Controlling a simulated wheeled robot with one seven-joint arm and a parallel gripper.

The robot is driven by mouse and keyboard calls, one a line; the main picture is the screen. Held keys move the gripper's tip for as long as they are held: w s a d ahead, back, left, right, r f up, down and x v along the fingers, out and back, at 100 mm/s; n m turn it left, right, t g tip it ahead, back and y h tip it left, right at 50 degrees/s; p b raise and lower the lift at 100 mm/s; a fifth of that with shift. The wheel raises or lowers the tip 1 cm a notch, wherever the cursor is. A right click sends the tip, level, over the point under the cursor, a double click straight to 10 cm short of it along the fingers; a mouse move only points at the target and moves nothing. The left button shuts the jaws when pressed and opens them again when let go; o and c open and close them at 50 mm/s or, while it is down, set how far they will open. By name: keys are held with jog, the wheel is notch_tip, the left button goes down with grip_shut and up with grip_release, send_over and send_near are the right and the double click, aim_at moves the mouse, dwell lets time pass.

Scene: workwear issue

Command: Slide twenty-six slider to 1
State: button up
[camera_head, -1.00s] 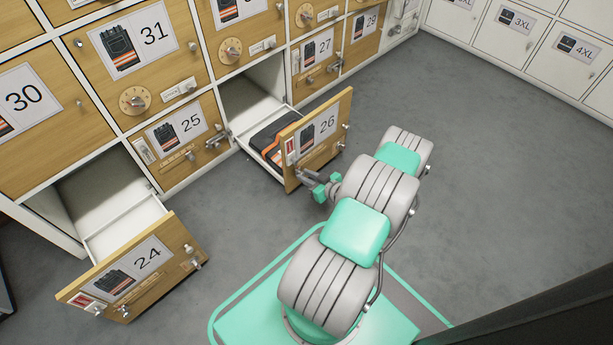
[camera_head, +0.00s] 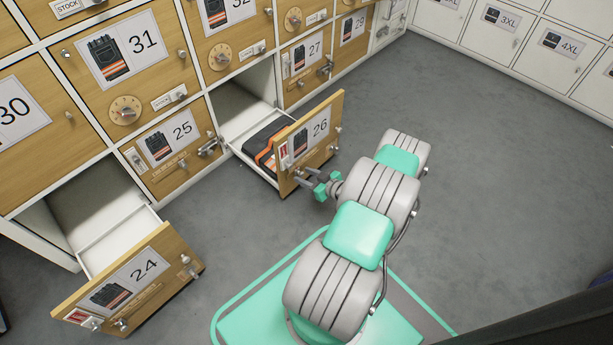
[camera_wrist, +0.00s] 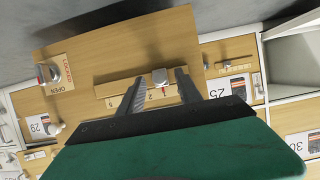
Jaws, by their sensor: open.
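The twenty-six drawer (camera_head: 312,140) is pulled out, its wooden front facing my arm. In the wrist view its front (camera_wrist: 118,48) fills the upper middle. The slider (camera_wrist: 160,77) is a small metallic knob on a wooden strip (camera_wrist: 112,88) with small numerals; a 2 shows near it, but I cannot read the exact setting. My gripper (camera_wrist: 160,88) is open, one fingertip on each side of the knob, with gaps visible. In the head view my gripper (camera_head: 311,180) is close to the lower part of the drawer front; the slider is not clear there.
Dark folded clothing with orange trim (camera_head: 263,143) lies in drawer 26. The open drawer 24 (camera_head: 130,283) juts out at lower left. Closed door 25 (camera_head: 172,150) is between them. A knob beside an OPEN label (camera_wrist: 48,72) is on the front's left. Grey floor is clear at right.

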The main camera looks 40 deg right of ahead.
jog(key=p+v, duration=0.3)
jog(key=v, duration=0.4)
jog(key=shift+s+r, duration=0.15)
jog(key=shift+s, duration=0.25)
